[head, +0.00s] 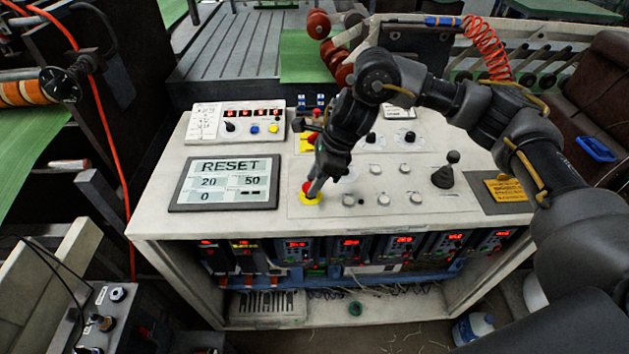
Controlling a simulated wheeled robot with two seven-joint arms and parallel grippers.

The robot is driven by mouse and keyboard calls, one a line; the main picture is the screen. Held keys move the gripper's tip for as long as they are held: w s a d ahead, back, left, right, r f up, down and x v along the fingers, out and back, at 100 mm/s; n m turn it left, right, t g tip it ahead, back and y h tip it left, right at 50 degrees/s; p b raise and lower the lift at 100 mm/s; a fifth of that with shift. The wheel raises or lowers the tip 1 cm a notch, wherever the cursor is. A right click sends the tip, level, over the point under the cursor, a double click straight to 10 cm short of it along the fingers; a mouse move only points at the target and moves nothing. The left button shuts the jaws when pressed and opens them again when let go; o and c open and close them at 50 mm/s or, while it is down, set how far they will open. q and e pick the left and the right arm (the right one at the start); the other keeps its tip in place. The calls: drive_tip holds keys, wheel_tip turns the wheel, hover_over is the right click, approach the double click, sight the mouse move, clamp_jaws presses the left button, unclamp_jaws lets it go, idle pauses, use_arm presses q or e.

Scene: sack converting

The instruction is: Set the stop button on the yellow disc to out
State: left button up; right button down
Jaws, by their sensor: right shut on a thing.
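The stop button (308,187) is a red knob on a yellow disc (309,200) on the sloped panel of the pale control desk, just right of the display. My right gripper (315,188) reaches down to it from the upper right and is shut on the red knob. The fingers cover part of the knob, so I cannot tell whether it stands in or out. My left gripper is not in the head view.
A display reading RESET (226,182) lies left of the disc. A black joystick (446,172) and several white knobs are to the right. A small switch box (235,122) sits behind. A red coiled hose (484,45) hangs at the back right.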

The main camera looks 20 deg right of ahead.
drive_tip(key=c, duration=0.9)
unclamp_jaws()
drive_tip(key=shift+r, duration=0.15)
drive_tip(key=shift+c, duration=0.2)
drive_tip(key=shift+d+r, duration=0.1)
drive_tip(key=shift+r, duration=0.1)
drive_tip(key=b+v, duration=0.2)
drive_tip(key=v, duration=0.8)
drive_tip(key=shift+d+r, duration=0.15)
